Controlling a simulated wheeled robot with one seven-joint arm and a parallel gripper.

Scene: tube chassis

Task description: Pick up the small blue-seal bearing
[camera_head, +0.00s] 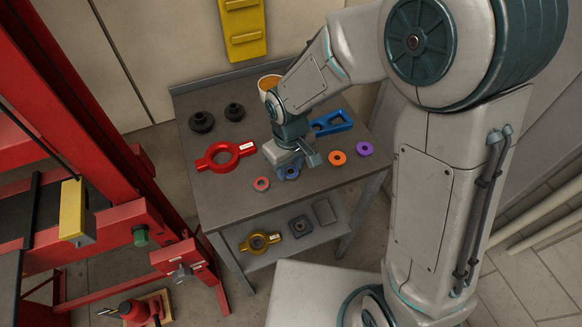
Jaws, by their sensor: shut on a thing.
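The small blue-seal bearing (291,173) is a blue ring, partly hidden under my gripper near the middle of the grey workbench (235,205). My gripper (289,168) points down over the bench and is shut on this bearing. The fingertips and the far side of the bearing are mostly hidden by the gripper body. I cannot tell whether the bearing touches the bench top or is slightly above it.
A small red-sealed ring (261,184) lies just left, an orange ring (337,157) and purple ring (364,148) right. A red ring tool (222,156), blue bracket (331,122), black parts (201,122) and an orange-rimmed cup (267,83) surround the gripper. The front-left bench top is clear.

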